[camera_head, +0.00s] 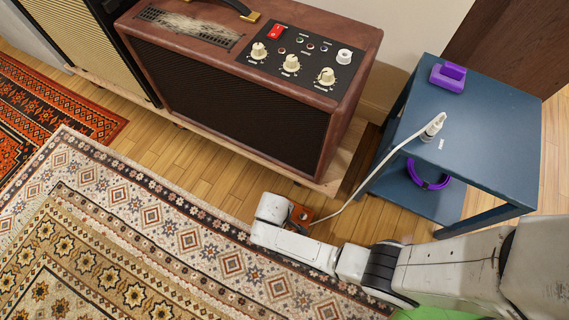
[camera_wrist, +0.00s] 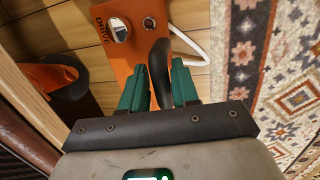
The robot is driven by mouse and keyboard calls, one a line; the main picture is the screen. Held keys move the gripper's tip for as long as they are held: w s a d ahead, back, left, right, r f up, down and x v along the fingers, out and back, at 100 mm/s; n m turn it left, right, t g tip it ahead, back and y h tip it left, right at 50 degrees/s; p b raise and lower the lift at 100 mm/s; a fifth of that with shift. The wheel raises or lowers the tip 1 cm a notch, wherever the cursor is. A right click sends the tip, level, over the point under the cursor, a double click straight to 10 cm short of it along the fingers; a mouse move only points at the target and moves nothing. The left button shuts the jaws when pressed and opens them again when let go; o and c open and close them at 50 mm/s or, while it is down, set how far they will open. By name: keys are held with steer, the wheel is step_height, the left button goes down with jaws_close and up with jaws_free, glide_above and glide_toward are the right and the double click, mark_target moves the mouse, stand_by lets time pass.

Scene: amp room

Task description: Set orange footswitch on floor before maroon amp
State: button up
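The orange footswitch (camera_head: 299,213) shows small beside my wrist in the head view, partly hidden by my arm. In the wrist view the footswitch (camera_wrist: 128,52) is larger, with a "DRIVE" label, metal buttons and a dark curved handle. My gripper (camera_wrist: 160,75) has its green fingers closed on either side of that handle. I cannot tell whether the footswitch touches the wooden floor. A pale cable runs from it to a plug on the blue table. The maroon amp (camera_head: 230,108) stands on a wooden board behind my gripper in the head view.
The blue table (camera_head: 490,150) stands at right, with a purple object (camera_head: 448,77) and the white plug (camera_head: 433,127) on top. A purple ring (camera_head: 428,175) is below. Patterned rugs (camera_head: 150,215) cover the front floor. A bare wood strip (camera_head: 205,170) runs before the amp.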

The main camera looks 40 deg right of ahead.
steer(key=o, duration=0.3)
steer(key=r+p, duration=0.2)
steer(key=r, duration=0.2)
steer(key=a+r+p, duration=0.1)
steer(key=r+p, duration=0.2)
steer(key=r, duration=0.1)
steer(key=a+r+p, duration=0.1)
steer(key=r+p, duration=0.1)
steer(key=r, duration=0.2)
steer(key=shift+w, duration=0.25)
steer(key=s+d+r+m, duration=0.1)
steer(key=s+d+r, duration=0.2)
steer(key=r, duration=0.4)
steer(key=s+d+r+m+t+y, duration=0.1)
steer(key=s+d+r, duration=0.2)
steer(key=r, duration=0.5)
steer(key=s+d+r+m, duration=0.2)
steer(key=s+d+r, duration=0.2)
steer(key=r, duration=0.3)
steer(key=shift+s+d+r+y, duration=0.1)
steer(key=shift+d+r+y, duration=0.3)
steer(key=shift+d, duration=0.2)
